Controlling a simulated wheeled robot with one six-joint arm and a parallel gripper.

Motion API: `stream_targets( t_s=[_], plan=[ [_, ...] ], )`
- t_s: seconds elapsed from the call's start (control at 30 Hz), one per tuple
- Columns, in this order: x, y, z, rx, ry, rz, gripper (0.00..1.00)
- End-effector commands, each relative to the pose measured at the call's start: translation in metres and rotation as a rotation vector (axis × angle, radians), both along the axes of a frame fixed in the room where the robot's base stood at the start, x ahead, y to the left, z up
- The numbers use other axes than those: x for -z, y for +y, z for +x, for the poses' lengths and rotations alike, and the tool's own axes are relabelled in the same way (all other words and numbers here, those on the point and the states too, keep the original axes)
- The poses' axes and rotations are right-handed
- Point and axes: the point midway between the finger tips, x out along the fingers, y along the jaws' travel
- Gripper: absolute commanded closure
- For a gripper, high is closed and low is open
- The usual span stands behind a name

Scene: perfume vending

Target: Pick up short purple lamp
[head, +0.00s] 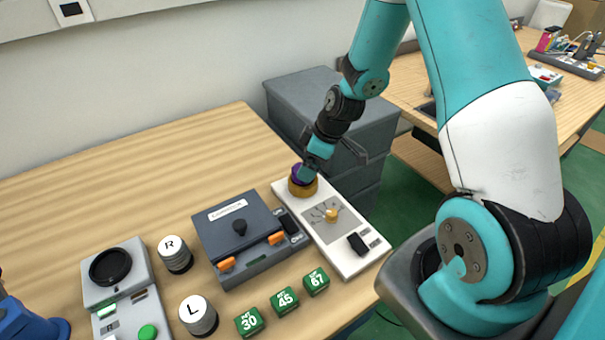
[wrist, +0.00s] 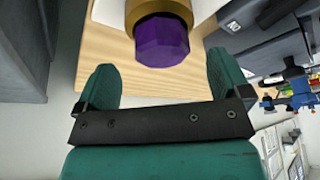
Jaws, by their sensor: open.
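The short purple lamp (head: 298,174) sits in a round golden-brown base at the far end of a white panel (head: 348,262). In the wrist view the faceted purple lamp (wrist: 162,40) shows at the top middle, with its golden-brown base (wrist: 158,8) behind it. My gripper (head: 312,168) is at the lamp in the head view and partly covers it. In the wrist view my gripper (wrist: 163,80) is open, one teal finger to each side, with the lamp ahead of the gap between them. Nothing is held.
Grey cases (head: 318,105) stand behind. The table's left rear is clear.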

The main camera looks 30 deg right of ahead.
Motion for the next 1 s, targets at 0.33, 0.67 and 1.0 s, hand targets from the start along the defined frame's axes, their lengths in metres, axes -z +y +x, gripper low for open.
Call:
stream_targets(
  t_s=[0.33, 0.67, 1.0],
  plan=[
    [0.036, 0.013, 0.011, -0.001, 0.002, 0.001, 0.05],
    [0.038, 0.013, 0.011, 0.000, 0.001, 0.000, 0.23],
    [0.038, 0.013, 0.011, 0.000, 0.001, 0.001, 0.60]
  ],
)
